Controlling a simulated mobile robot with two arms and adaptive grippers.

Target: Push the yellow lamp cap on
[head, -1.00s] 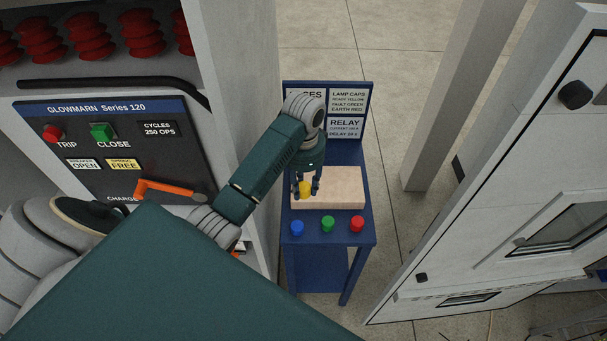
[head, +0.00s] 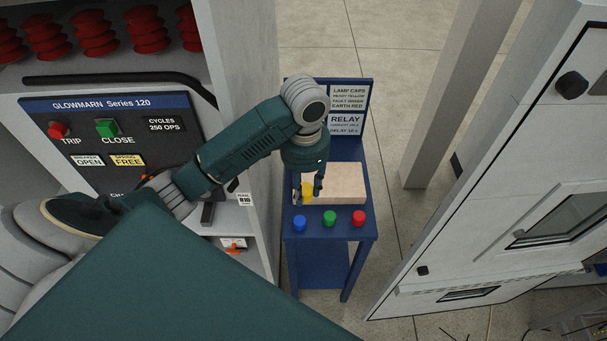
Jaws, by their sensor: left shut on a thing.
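The yellow lamp cap (head: 308,191) shows between the fingers of my left gripper (head: 309,188). The gripper is shut on it, pointing down above the blue stand (head: 368,222), in front of the beige block (head: 345,184). One finger and part of the arm hide some of the cap and the block. I cannot tell whether the cap touches the stand. A blue cap (head: 299,223), a green cap (head: 329,218) and a red cap (head: 359,218) stand in a row along the stand's front. My right gripper is not in view.
The switchgear cabinet with its dark panel (head: 118,150) stands close on the left, beside my left arm. A label board (head: 349,105) rises at the stand's back. An open white cabinet door (head: 500,190) is on the right. Floor shows between stand and door.

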